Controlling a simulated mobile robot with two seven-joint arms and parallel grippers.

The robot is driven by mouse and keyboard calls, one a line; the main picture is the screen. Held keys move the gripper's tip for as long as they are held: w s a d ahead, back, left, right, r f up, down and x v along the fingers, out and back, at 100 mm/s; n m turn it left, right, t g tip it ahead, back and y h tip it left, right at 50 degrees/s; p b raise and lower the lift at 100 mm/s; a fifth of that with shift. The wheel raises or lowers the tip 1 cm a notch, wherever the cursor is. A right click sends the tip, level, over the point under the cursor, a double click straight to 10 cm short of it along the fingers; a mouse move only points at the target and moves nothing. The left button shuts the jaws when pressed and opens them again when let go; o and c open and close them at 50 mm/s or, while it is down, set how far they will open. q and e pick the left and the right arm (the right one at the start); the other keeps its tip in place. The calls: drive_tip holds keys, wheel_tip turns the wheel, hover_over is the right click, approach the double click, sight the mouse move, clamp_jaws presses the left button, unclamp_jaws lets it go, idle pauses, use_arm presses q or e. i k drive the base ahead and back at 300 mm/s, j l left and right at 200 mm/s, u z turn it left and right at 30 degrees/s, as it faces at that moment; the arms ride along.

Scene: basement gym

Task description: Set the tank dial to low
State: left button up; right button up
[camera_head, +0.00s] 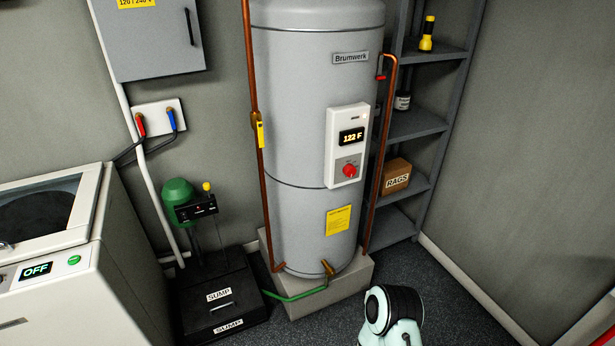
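The grey tank (302,215), labelled Brumwerk, stands upright on a concrete block at the middle of the head view. A white control panel (336,178) on its front carries a lit display (351,136) reading 122 F. Below the display is the red dial (349,170); its markings are too small to read. Part of my arm shows at the bottom edge, right of centre, low in front of the tank and apart from it. Neither gripper's fingers can be seen.
Copper pipes (258,170) run up both sides of the tank. A black sump box (215,295) and green hose (298,294) lie at its left foot. A white machine (75,290) stands at left, shelves (415,124) at right.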

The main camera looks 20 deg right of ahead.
sight(348, 170)
drive_tip(key=i+l, duration=0.15)
drive_tip(key=l, duration=0.2)
drive_tip(key=i+l, duration=0.2)
drive_tip(key=l, duration=0.15)
drive_tip(key=i+l, duration=0.15)
drive_tip(key=l, duration=0.2)
drive_tip(key=i+l, duration=0.15)
drive_tip(key=l, duration=0.2)
